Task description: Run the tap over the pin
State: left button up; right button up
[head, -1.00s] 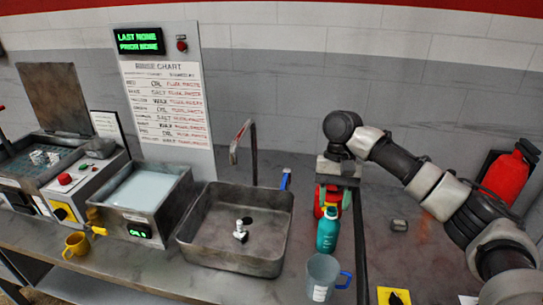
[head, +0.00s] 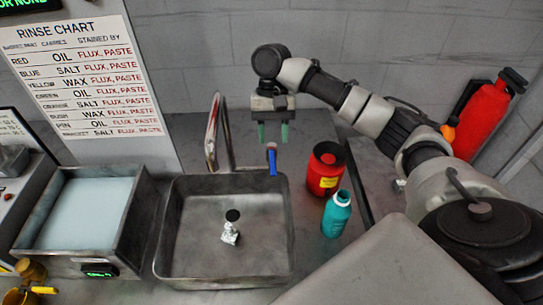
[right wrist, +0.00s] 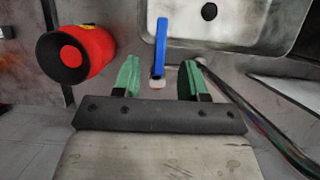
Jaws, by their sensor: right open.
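The pin, a small pale metal piece (head: 230,234), sits on the sink floor (head: 190,250) just in front of the round black drain (head: 233,215). The tap's spout (head: 214,125) rises behind the sink. Its blue lever (head: 272,161) is at the sink's back right corner. My right gripper (head: 273,134) is open, green fingers pointing down, above and behind the lever. In the right wrist view the blue lever (right wrist: 161,40) shows between the spread fingers (right wrist: 158,78), with a gap on each side. No water shows from the spout. My left gripper is out of view.
A red container (head: 325,172) with a black top and a teal bottle (head: 336,215) stand right of the sink. The red container is close beside the gripper (right wrist: 75,52). A bath of pale liquid (head: 85,212) stands to the left. A red extinguisher (head: 485,118) is far right.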

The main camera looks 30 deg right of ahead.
aim_at(273, 165)
jog(key=p+x, duration=0.1)
jog(key=x, duration=0.5)
jog(key=shift+f, duration=0.35)
grip_shut()
